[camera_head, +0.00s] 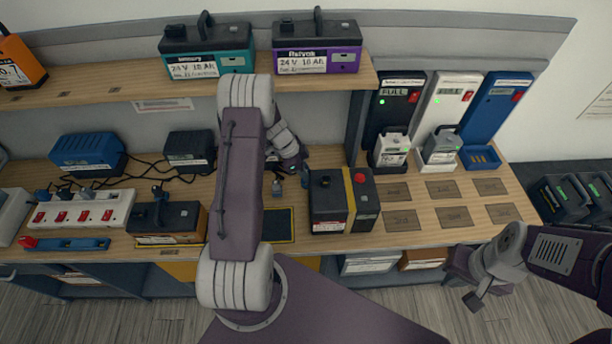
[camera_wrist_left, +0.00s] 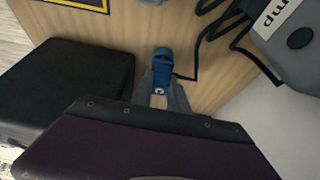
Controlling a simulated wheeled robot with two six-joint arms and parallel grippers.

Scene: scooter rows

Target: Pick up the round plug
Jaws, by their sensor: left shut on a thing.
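A blue plug (camera_wrist_left: 162,62) with a rounded end and a black cable shows between the grey fingers of my left gripper (camera_wrist_left: 162,95) in the left wrist view. The fingers are shut on it, just over the wooden bench top. In the head view my left gripper (camera_head: 290,180) is low at the bench, partly hidden by my own arm, and the plug cannot be made out clearly. My right gripper (camera_head: 474,294) is in front of the bench at the lower right, away from the plug; its finger gap is unclear.
A black tester box with a red knob (camera_head: 342,202) stands close to the right of my left gripper. A dark mat with a yellow border (camera_head: 277,226) lies in front. A black charger (camera_head: 190,150), a blue charger (camera_head: 88,153) and a white power strip (camera_head: 82,210) stand left.

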